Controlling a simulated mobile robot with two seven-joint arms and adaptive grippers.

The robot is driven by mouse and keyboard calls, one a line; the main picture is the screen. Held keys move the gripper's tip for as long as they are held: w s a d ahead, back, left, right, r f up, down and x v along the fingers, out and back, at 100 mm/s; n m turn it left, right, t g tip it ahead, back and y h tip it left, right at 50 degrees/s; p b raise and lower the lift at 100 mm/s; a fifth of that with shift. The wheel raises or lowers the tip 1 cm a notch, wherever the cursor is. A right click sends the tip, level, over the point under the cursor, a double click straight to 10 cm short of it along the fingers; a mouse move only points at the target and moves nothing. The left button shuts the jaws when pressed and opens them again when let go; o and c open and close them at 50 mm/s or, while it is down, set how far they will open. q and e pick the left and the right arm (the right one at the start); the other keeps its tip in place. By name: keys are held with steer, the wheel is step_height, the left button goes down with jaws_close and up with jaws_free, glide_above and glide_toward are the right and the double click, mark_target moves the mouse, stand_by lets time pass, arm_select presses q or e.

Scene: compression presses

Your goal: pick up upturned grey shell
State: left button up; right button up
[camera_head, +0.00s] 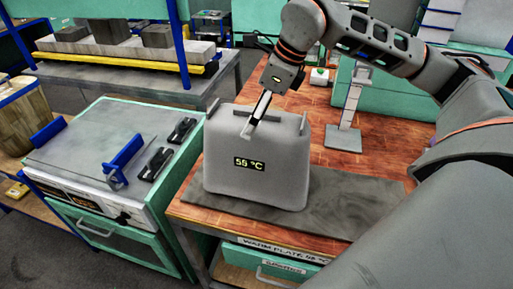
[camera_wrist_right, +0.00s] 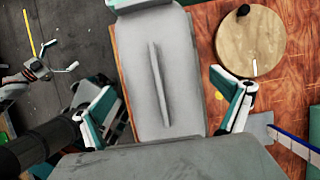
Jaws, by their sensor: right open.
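The grey shell (camera_head: 285,170) stands upturned on a dark grey warm plate (camera_head: 345,208), with a small "55 °C" display on its front. My right gripper (camera_head: 257,115) is above the top of the shell, its fingers pointing down. In the right wrist view a long grey surface with a raised rib, which looks like the shell (camera_wrist_right: 183,80), lies between the two spread fingers of the right gripper (camera_wrist_right: 168,108). No grip on the shell shows. My left gripper is not in the head view.
A press with a blue handle (camera_head: 122,162) stands left of the wooden bench (camera_head: 385,140). A grey stand (camera_head: 344,135) is behind the shell on the right. The right wrist view shows a round wooden disc (camera_wrist_right: 250,42) on the bench.

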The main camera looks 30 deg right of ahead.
steer(key=shift+f, duration=0.2)
stand_by(0.3)
steer(key=c, duration=1.6)
steer(key=shift+c, duration=0.8)
steer(key=shift+r, duration=0.15)
